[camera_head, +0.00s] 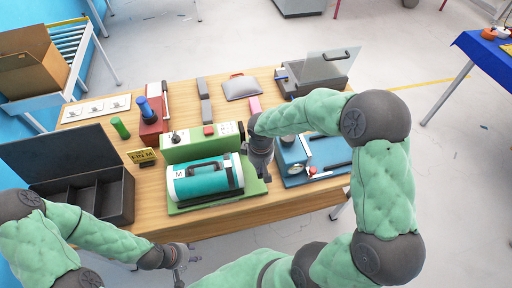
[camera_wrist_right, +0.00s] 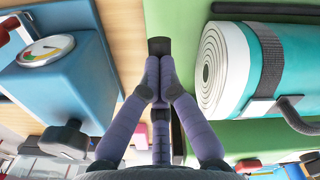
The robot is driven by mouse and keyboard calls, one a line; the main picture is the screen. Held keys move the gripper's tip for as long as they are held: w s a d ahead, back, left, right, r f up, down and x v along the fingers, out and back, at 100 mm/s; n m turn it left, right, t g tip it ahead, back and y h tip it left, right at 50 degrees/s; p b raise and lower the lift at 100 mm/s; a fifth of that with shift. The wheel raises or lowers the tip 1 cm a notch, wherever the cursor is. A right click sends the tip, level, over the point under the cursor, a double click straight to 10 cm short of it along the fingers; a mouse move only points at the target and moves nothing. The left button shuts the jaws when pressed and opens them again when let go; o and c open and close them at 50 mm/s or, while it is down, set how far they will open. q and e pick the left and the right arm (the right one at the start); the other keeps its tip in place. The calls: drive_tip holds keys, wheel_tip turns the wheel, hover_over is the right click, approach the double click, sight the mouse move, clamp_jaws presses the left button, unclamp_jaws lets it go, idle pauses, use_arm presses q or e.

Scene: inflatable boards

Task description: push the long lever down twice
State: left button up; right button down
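My right gripper (camera_wrist_right: 155,82) points down at the right end of the green base (camera_wrist_right: 205,140), between the teal roll and the blue gauge box. Its fingers are together, with nothing visible between them. A black block (camera_wrist_right: 160,46), possibly the long lever's end, shows right by the fingertips; I cannot tell whether they touch. In the head view the right wrist hides this spot. The green unit (camera_head: 200,143) stands behind the teal roll (camera_head: 205,181). My left gripper (camera_head: 184,261) hangs off the table's front edge, seemingly open and empty.
The blue gauge box (camera_head: 292,153) with a red knob (camera_head: 313,170) and black bars stands close right of my right gripper. A black open case (camera_head: 115,193) is at the left. Other devices line the table's back. Bare wood (camera_head: 225,222) lies in front.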

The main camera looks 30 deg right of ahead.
use_arm(q)
wheel_tip(320, 180, up, 8)
drive_tip(key=p, duration=0.7)
use_arm(e)
wheel_tip(320, 180, up, 10)
drive_tip(key=shift+r, duration=0.2)
use_arm(q)
drive_tip(key=shift+f, duration=0.15)
idle(0.4)
